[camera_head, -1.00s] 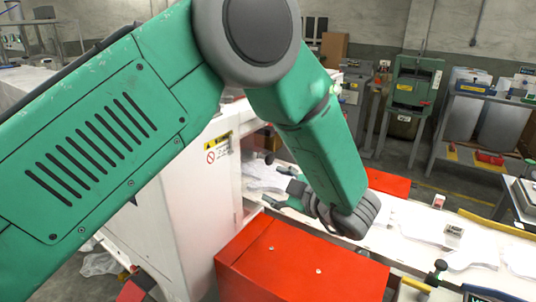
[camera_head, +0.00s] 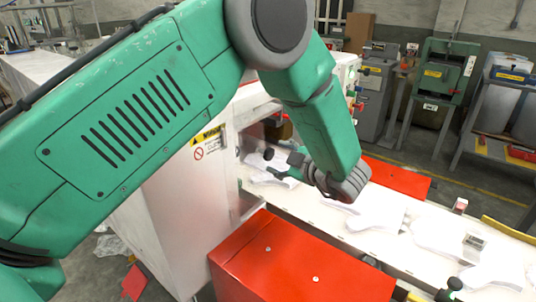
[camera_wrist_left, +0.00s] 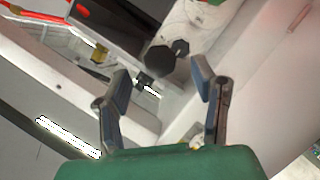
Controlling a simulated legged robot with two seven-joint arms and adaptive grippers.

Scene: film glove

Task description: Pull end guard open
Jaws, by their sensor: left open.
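The white machine (camera_head: 165,215) has an opening in its end, with what looks like a clear guard (camera_head: 247,178) across it; its edges are hard to make out. A round black knob (camera_head: 268,154) shows at the opening. My left gripper (camera_head: 281,167) is open and empty, just right of the knob and over the white conveyor bed. In the left wrist view the knob (camera_wrist_left: 160,59) shows ahead, between the directions of the two fingertips (camera_wrist_left: 160,80). The fingers appear apart from it. My right gripper is in neither view.
A red box (camera_head: 300,265) stands in front of the conveyor bed (camera_head: 400,228), and another red cover (camera_head: 400,178) is behind it. White glove-shaped film pieces (camera_head: 375,212) lie on the bed. A green machine (camera_head: 440,75) stands at the back.

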